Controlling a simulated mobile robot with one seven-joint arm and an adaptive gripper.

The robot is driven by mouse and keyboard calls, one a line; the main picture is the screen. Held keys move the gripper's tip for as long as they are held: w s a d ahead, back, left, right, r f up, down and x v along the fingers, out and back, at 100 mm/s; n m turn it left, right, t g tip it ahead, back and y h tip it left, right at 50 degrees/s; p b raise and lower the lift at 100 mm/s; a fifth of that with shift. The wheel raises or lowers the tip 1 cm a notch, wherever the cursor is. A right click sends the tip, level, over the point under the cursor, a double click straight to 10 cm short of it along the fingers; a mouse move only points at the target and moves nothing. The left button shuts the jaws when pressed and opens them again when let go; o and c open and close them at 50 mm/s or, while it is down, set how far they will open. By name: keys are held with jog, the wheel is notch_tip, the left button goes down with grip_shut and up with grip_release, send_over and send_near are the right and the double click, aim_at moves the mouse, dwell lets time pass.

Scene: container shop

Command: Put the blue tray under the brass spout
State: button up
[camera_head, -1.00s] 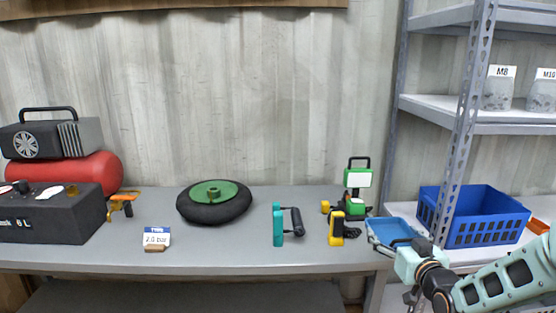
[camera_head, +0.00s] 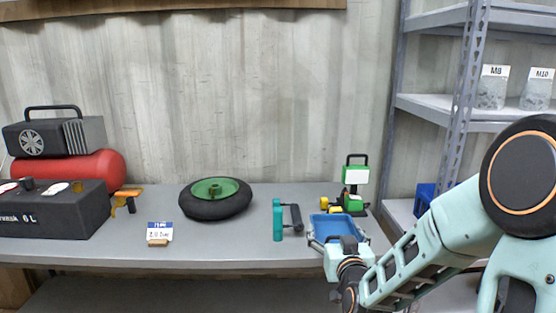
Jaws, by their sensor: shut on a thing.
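The blue tray (camera_head: 337,225) is above or on the right part of the bench, close to its front edge; I cannot tell whether it touches the bench top. My gripper (camera_head: 346,243) is shut on the near side of the tray, and its fingertips are partly hidden. I cannot make out a brass spout for certain. A small brass-coloured piece (camera_head: 78,186) shows on top of the black box at the far left, well away from the tray.
A green-and-black device (camera_head: 356,190) stands behind the tray. Bare bench shows along the front.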

jog(key=shift+s+a+r+p, duration=0.15)
jog(key=shift+a+r, duration=0.05)
jog(key=shift+a, duration=0.25)
jog(key=shift+s+a+r+p, duration=0.1)
jog(key=shift+a+r+p, duration=0.1)
jog(key=shift+a, duration=0.2)
notch_tip(320, 180, up, 22)
jog(key=p, duration=2.2)
jog(key=shift+d+r, duration=0.15)
jog(key=shift+d, duration=0.05)
